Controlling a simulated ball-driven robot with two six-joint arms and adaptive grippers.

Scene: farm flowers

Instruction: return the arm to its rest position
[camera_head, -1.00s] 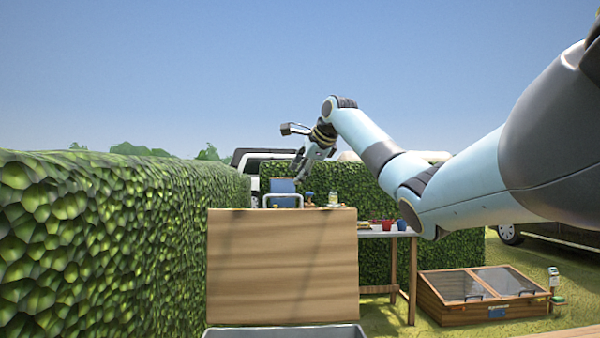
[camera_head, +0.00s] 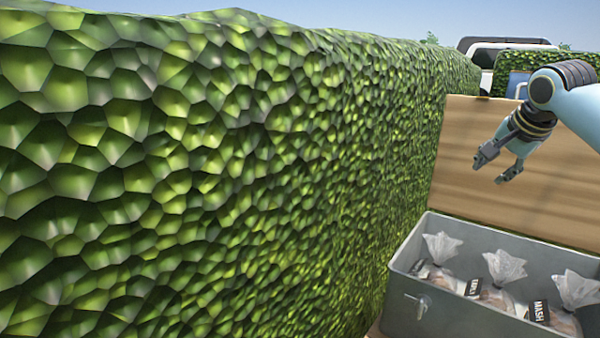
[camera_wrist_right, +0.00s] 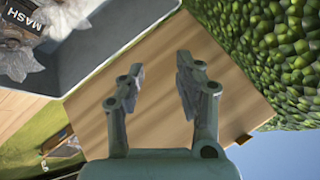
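My right gripper (camera_head: 494,170) is at the right of the head view, pointing down and to the left. It hangs in the air in front of a wooden panel (camera_head: 475,190) and above a grey metal bin. In the right wrist view its two fingers (camera_wrist_right: 157,85) are apart with nothing between them, and the wooden panel (camera_wrist_right: 230,85) is behind them. My left gripper is not in view.
The grey bin (camera_head: 440,318) holds several clear bags with dark labels, one reading MASH (camera_head: 541,312). A corner of the bin shows in the wrist view (camera_wrist_right: 105,50). A tall green hedge (camera_head: 210,170) fills the left and middle. A vehicle (camera_head: 487,50) is behind.

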